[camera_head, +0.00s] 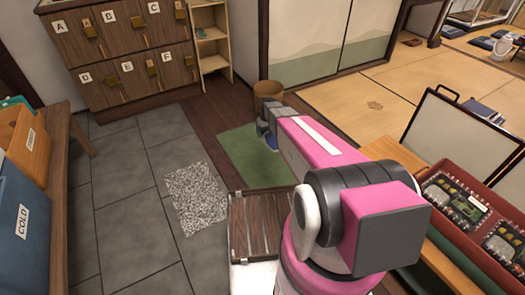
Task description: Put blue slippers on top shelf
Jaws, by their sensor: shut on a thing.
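My pink and grey arm reaches forward from the lower right over the green mat. My gripper (268,122) is at its far end, mostly hidden by the arm, and is shut on the blue slippers (270,141). Only small blue parts of the slippers show, above or at the mat; I cannot tell whether they touch it. A narrow light wooden shelf rack (228,48) stands at the back, beyond and left of my gripper.
A dark wooden locker cabinet (130,62) lettered A to F stands left of the rack. A woven basket (268,90) is just beyond my gripper. The green mat (235,160) lies on dark boards. Grey floor tiles (125,165) are clear at left. A red bento tray (500,262) is at right.

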